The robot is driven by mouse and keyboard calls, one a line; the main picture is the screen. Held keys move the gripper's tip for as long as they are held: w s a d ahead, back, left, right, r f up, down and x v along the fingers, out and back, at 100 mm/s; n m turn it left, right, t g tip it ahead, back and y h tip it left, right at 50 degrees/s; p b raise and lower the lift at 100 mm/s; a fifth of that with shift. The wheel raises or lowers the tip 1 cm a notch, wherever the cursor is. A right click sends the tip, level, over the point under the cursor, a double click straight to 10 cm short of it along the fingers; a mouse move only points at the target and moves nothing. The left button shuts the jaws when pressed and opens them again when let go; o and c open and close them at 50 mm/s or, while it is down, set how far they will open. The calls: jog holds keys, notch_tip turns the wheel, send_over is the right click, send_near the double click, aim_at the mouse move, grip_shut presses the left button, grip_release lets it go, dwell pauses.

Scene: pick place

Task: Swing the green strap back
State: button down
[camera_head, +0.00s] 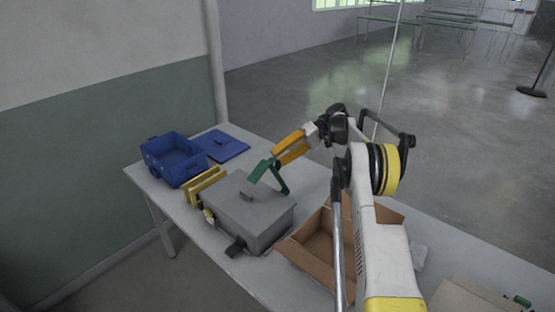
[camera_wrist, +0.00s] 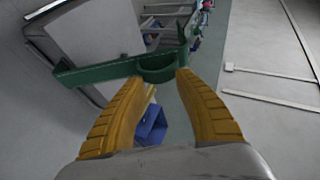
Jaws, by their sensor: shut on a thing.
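The green strap (camera_head: 262,170) is an angled band at the back right edge of the grey box (camera_head: 250,215), raised above its lid. My gripper (camera_head: 275,157), with yellow fingers, reaches it from the upper right and is shut on it. In the wrist view my gripper (camera_wrist: 161,76) has one finger on each side of the strap's curved middle part. The green strap (camera_wrist: 98,73) runs left from there across the grey box (camera_wrist: 95,40). The exact finger contact is hard to see.
A blue bin (camera_head: 172,160) and a flat blue lid (camera_head: 222,146) lie at the table's far left end. Yellow pieces (camera_head: 205,184) stand beside the grey box. An open cardboard box (camera_head: 318,245) stands close to its right. Bare table (camera_head: 312,180) shows behind the grey box.

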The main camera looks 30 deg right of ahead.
dwell(0.3)
jog(key=c, duration=0.8)
grip_release()
jog(key=shift+w+f, duration=0.1)
jog(key=shift+w, duration=0.05)
notch_tip(320, 180, up, 10)
jog(key=shift+r, duration=0.1)
